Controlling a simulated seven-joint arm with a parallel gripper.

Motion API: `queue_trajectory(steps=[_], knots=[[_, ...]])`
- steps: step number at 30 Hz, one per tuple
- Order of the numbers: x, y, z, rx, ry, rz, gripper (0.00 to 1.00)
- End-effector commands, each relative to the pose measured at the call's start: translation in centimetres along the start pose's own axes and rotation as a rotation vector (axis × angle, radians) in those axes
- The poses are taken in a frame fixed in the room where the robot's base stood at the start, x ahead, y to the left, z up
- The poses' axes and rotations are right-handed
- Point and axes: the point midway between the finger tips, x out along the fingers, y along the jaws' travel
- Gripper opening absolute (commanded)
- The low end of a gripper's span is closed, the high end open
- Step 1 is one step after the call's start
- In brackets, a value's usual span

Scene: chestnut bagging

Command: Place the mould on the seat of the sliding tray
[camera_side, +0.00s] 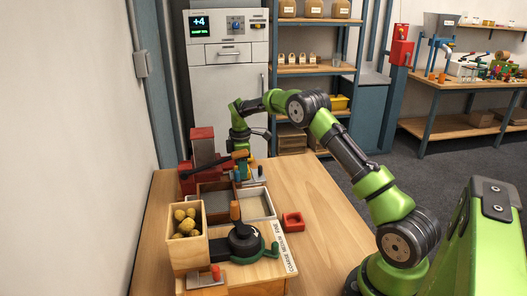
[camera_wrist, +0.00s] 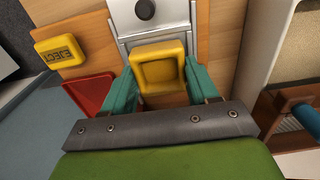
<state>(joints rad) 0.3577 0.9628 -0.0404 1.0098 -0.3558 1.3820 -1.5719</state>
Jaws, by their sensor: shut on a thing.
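The yellow square mould (camera_wrist: 160,68) with a hollow in its top sits between the two teal fingers of my gripper (camera_wrist: 161,82) in the wrist view. My gripper is shut on it. The mould's far edge overlaps the near end of the grey metal sliding tray (camera_wrist: 178,32), which has a black knob. I cannot tell whether the mould touches the tray or is just above it. In the side view my gripper (camera_side: 241,177) is low beside the red and grey press (camera_side: 203,150), and the mould is too small and hidden to make out.
A yellow EJECT button (camera_wrist: 62,51) and a red part (camera_wrist: 92,93) lie left of my gripper. A red square dish (camera_side: 292,221) stands on the wooden table. A wooden box of chestnuts (camera_side: 187,252) and a grinder (camera_side: 245,240) stand nearer. The table's right side is clear.

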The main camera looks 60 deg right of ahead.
Motion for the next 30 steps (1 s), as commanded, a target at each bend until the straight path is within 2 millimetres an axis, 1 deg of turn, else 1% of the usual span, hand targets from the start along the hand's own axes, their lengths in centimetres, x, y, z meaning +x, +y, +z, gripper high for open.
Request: queue_trajectory(steps=[4, 5, 9, 17, 20, 23, 26, 30], knots=[[0.3, 0.0, 0.0, 0.000, 0.000, 0.000, 0.27], [0.3, 0.0, 0.0, 0.000, 0.000, 0.000, 0.62], [0.3, 0.0, 0.0, 0.000, 0.000, 0.000, 0.83], [0.3, 0.0, 0.0, 0.000, 0.000, 0.000, 0.84], [-0.2, 0.0, 0.0, 0.000, 0.000, 0.002, 0.84], [-1.4, 0.1, 0.0, -0.001, 0.001, 0.003, 0.84], [-3.4, 0.1, 0.0, 0.001, 0.001, 0.005, 0.84], [-6.5, 0.1, 0.0, 0.000, 0.001, 0.005, 0.84]])
